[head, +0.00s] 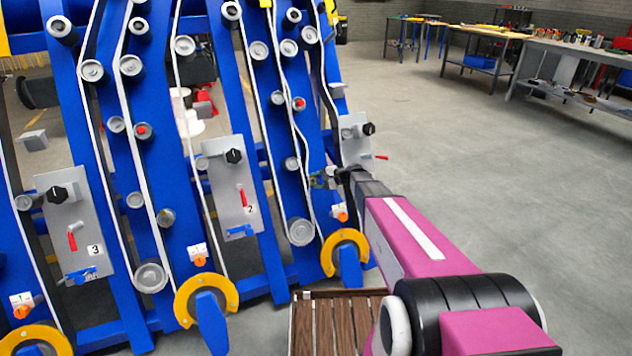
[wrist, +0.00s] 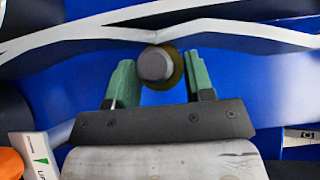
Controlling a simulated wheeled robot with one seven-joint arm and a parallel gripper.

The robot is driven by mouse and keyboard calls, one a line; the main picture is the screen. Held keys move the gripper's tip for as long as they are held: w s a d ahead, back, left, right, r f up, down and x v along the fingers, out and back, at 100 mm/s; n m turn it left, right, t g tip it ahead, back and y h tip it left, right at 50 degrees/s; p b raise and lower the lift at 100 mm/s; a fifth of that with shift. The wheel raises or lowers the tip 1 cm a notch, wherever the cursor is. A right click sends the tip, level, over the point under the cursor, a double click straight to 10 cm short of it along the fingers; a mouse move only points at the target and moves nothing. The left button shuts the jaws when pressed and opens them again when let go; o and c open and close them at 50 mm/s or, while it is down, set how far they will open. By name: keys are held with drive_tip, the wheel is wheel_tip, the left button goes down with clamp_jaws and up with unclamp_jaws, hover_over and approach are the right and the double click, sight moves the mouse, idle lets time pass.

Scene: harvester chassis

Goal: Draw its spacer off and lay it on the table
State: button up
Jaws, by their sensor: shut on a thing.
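In the wrist view my gripper (wrist: 158,66) has its two green fingers on either side of a round piece with a grey end face (wrist: 153,63). A dark olive ring, which looks like the spacer (wrist: 177,68), shows around this grey end, and the fingers are shut on it. It is still in front of the blue frame, close below a white belt. In the head view my gripper (head: 330,178) reaches to the rightmost blue upright; the spacer is too small to make out there. The slatted brown wooden table (head: 324,328) stands low in front.
The blue chassis (head: 175,130) carries several grey rollers, white belts and grey plates with black knobs. A yellow ring (head: 345,238) and an orange knob (head: 340,213) sit below my gripper. Workbenches (head: 575,58) stand far back right. The floor right of the chassis is clear.

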drive_tip(key=s+d+r, duration=0.2)
drive_tip(key=s+r, duration=0.2)
drive_tip(key=s, duration=0.2)
drive_tip(key=shift+s+d, duration=0.35)
drive_tip(key=shift+d, duration=0.05)
idle(1.1)
drive_tip(key=shift+r, duration=0.1)
